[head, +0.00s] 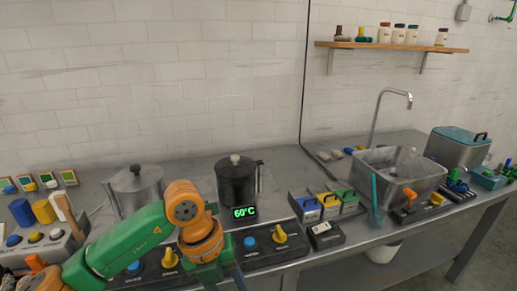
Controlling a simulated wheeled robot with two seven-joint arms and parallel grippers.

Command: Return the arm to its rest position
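My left arm (128,243), green and orange, comes in from the lower left and bends down at an orange joint in front of the counter. My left gripper (226,283) is at the bottom edge, with its dark fingers pointing down. The fingertips are cut off by the frame, so I cannot see whether they hold anything. My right arm and gripper are not in view.
A dark pot (237,184) stands behind a green 60°C display (245,212), near the arm. A steel pot (137,188) is to its left. Control panels with knobs (280,234) line the front edge. A sink (398,170) is to the right.

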